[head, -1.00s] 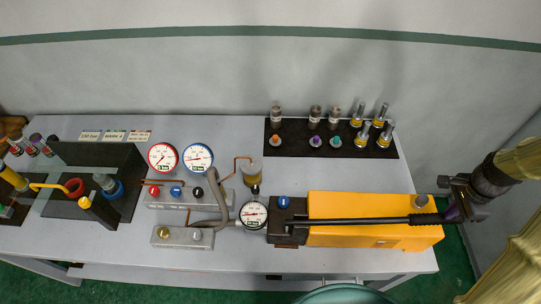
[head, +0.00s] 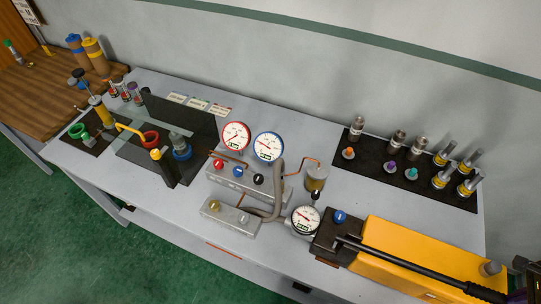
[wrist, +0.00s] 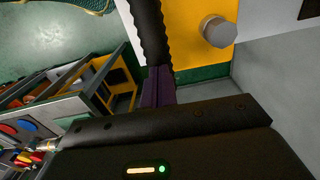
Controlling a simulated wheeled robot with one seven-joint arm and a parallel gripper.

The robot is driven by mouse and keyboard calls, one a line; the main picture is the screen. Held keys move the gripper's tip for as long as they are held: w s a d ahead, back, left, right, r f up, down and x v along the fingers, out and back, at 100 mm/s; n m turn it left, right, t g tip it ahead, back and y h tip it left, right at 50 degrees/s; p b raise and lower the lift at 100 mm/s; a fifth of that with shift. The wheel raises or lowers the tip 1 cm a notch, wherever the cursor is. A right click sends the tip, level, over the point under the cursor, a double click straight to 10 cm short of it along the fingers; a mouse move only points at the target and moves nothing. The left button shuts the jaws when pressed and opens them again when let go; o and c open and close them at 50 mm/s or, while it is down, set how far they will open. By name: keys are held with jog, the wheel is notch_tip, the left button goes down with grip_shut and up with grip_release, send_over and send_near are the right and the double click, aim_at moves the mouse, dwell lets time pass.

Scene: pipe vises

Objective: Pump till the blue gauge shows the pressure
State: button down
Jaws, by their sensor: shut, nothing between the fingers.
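The blue-rimmed gauge (head: 268,146) stands beside the red-rimmed gauge (head: 236,136); its numbers are too small to read. The yellow hand pump (head: 410,252) lies at the lower right, with its black lever (head: 400,268) lying low along it. A smaller black-rimmed gauge (head: 305,220) is at the pump's left end. My gripper (head: 517,296) is partly cut off at the right edge, by the lever's end. In the wrist view, its purple fingers (wrist: 158,84) are shut, close to the black lever grip (wrist: 149,35); I cannot tell whether they touch it.
A valve block with red, blue and black knobs (head: 240,178) stands below the gauges. A lower block (head: 229,217) is in front. A dark mat (head: 385,170) with several fittings lies at the back right.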

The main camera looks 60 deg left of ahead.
notch_tip(320, 180, down, 2)
jog(key=shift+f+b, duration=0.1)
jog(key=shift+b, duration=0.45)
jog(key=shift+s, duration=0.1)
jog(key=r+p, duration=0.4)
jog(key=r, duration=0.1)
jog(key=r+p, duration=0.1)
jog(key=r, duration=0.1)
jog(key=shift+s+a+r+p, duration=0.1)
jog(key=shift+a+r+p, duration=0.2)
jog(key=shift+p, duration=0.1)
notch_tip(320, 180, up, 7)
jog(key=s+a+p, duration=0.1)
jog(key=p, duration=0.4)
jog(key=shift+a+r, duration=0.15)
jog(key=shift+a, duration=0.15)
